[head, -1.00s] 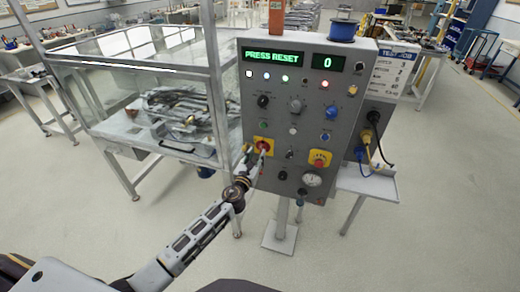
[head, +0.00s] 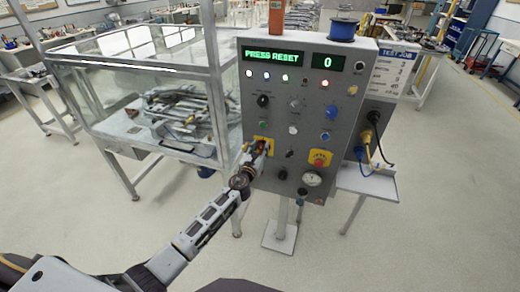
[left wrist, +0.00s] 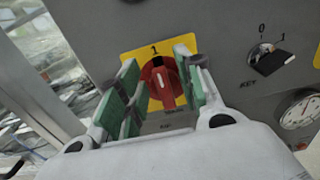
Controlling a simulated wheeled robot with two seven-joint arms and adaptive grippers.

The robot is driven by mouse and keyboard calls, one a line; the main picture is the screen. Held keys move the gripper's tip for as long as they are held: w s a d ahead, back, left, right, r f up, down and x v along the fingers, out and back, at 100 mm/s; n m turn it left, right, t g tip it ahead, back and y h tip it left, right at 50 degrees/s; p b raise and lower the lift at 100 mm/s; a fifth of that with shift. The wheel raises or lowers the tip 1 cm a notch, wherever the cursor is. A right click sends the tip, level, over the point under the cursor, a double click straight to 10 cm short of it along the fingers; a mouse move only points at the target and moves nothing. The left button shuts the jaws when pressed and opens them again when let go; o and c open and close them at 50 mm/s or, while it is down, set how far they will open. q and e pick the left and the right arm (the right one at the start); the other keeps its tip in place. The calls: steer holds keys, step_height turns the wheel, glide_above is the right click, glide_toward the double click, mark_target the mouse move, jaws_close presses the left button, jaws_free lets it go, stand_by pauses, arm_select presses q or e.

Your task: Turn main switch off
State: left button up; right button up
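The main switch is a red rotary knob on a yellow plate, low on the left of the grey control panel (head: 345,95). In the left wrist view the red knob (left wrist: 163,84) has its bar upright, with the top near the mark "1". My left gripper (head: 257,152) is at the switch in the head view and partly covers it. In the left wrist view its green-padded fingers (left wrist: 160,88) stand apart on either side of the knob, with the right finger close to it; contact cannot be told. My right gripper is not in view.
The panel display reads "PRESS RESET" and "0". A key switch (left wrist: 270,60) is right of the main switch. A red emergency button on yellow (head: 320,158) sits lower right. A glass-walled cage (head: 150,95) with metal parts stands left of the panel.

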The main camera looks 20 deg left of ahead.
arm_select(q)
jaws_close()
steer(key=shift+a+n, duration=0.1)
steer(key=shift+n, duration=0.3)
steer(key=n+b, duration=0.1)
steer(key=n, duration=0.2)
steer(key=shift+a+f+n+b, duration=0.15)
steer(key=shift+a+n+b, duration=0.15)
steer(key=shift+a+b, duration=0.05)
steer(key=n, duration=0.1)
steer(key=n+b, duration=0.1)
steer(key=n, duration=0.2)
steer(key=shift+a+f+b, duration=0.25)
steer(key=shift+a+b, duration=0.05)
steer(key=shift+b, duration=0.05)
steer(key=n, duration=0.3)
steer(key=f+n+b, duration=0.1)
steer(key=n, duration=0.2)
steer(key=n+b, duration=0.1)
steer(key=n, duration=0.2)
steer(key=shift+a+f+n, duration=0.2)
steer(key=shift+a+n, duration=0.1)
steer(key=shift+a, duration=0.05)
